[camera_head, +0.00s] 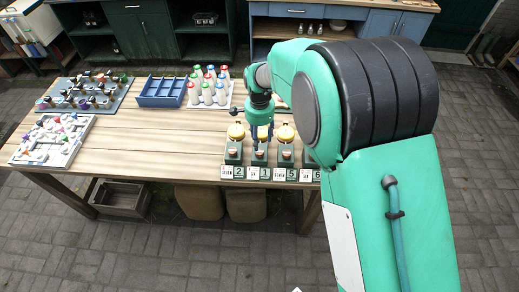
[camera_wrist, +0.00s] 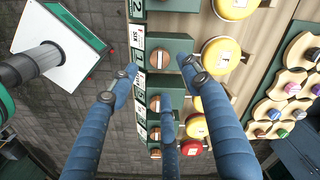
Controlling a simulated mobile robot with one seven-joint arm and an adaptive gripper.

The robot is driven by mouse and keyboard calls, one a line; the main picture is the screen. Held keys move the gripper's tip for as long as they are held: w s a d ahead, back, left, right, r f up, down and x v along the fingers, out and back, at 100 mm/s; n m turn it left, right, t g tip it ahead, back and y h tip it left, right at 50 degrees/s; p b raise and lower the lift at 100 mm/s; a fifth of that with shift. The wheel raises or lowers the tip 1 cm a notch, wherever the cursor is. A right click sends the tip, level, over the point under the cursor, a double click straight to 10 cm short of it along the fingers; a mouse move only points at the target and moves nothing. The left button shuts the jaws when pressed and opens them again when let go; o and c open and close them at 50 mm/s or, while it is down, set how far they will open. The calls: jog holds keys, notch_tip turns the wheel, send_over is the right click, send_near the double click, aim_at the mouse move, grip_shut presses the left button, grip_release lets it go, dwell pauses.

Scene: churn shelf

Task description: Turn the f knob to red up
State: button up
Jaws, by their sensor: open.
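A row of dark green units with round copper-brown knobs stands at the front edge of the wooden table. One knob (camera_head: 260,154) is just below my gripper (camera_head: 262,138) in the head view. In the wrist view, a knob (camera_wrist: 160,58) on its green box lies between the tips of two blue fingers of my gripper (camera_wrist: 159,72). The fingers are spread and nothing is held. Whether they touch the box is unclear. More knobs (camera_wrist: 155,103) show further along the row. White labels (camera_wrist: 139,50) with words and numbers sit beside them. I cannot read an f label or make out a red mark.
Behind are a tray of colored-cap bottles (camera_head: 210,98), a blue divided tray (camera_head: 162,91), and boards of small parts (camera_head: 54,138) at left. The table's middle (camera_head: 150,140) is clear.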

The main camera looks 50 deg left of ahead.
aim_at(260, 151)
notch_tip(260, 151, down, 8)
jog(key=shift+r, duration=0.25)
jog(key=c, duration=1.1)
jog(key=shift+c, duration=0.2)
